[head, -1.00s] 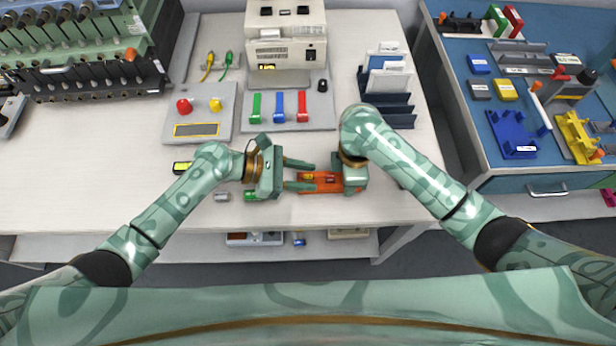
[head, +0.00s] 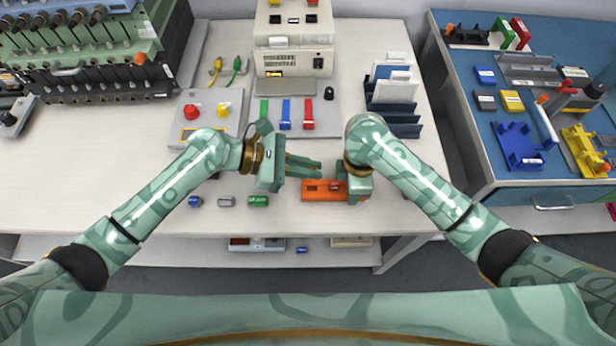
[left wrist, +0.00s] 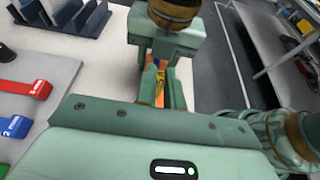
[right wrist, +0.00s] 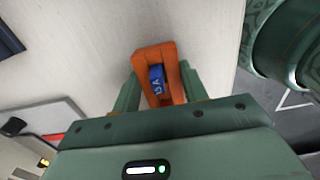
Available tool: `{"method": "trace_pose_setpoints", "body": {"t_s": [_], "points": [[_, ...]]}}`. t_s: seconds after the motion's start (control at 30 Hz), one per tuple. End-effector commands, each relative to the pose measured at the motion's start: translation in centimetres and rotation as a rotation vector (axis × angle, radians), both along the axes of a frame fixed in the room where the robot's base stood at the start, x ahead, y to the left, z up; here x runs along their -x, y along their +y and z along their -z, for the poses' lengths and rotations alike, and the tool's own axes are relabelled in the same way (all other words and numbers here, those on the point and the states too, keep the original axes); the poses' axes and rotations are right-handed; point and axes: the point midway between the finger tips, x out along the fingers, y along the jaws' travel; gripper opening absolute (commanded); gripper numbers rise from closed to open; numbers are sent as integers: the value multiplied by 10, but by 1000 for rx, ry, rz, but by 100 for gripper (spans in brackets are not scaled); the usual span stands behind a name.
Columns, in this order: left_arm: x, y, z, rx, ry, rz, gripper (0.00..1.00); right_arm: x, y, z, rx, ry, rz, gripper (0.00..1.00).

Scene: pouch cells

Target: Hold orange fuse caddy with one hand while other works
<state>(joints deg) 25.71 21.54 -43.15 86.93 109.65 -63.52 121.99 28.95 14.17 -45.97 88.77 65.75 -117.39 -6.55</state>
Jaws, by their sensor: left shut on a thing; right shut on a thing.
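The orange fuse caddy (head: 318,195) is near the front edge of the white bench. My right gripper (right wrist: 160,92) is shut on it; in the right wrist view the caddy (right wrist: 172,68) sits between the fingers with a blue fuse (right wrist: 157,80) in it. My left gripper (head: 318,168) is just behind the caddy's left part in the head view, fingers pointing right. In the left wrist view its fingers (left wrist: 161,88) are close together on a small yellowish piece (left wrist: 160,85), mostly hidden by them. A blue, a grey and a green fuse (head: 258,200) lie loose to the left.
A panel with green, blue and red levers (head: 308,115) stands behind my left gripper. A white machine (head: 293,45) and a dark rack with cards (head: 394,105) are farther back. A box with red and yellow buttons (head: 205,112) is at left. The bench front left is clear.

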Motion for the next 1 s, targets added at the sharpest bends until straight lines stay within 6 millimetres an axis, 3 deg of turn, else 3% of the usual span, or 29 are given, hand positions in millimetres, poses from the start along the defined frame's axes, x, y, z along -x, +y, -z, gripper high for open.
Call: {"method": "trace_pose_setpoints", "body": {"t_s": [0.2, 0.47, 0.5, 0.57, 0.6, 0.87, 1.0], "points": [[0, 0, -30, 0, -1, 0, 0, 0, 0, 0, 0, 0, 0, 19], [0, 0, -33, 0, 1, 0, 0, 0, 0, 0, 0, 0, 0, 19], [0, 0, -33, 0, 1, 1, 0, 0, 0, 0, 0, 0, 0, 49], [0, 0, -33, 0, 1, 1, 0, 0, 0, 0, 0, 0, 0, 66], [0, 0, -33, 0, 1, 1, 0, 0, 0, 0, 0, 0, 0, 69], [0, 0, -33, 0, 1, 1, 0, 0, 0, -1, 0, 0, 0, 69], [0, 0, -33, 0, 1, 1, 0, -1, 0, -15, -2, -2, 0, 69]]}}
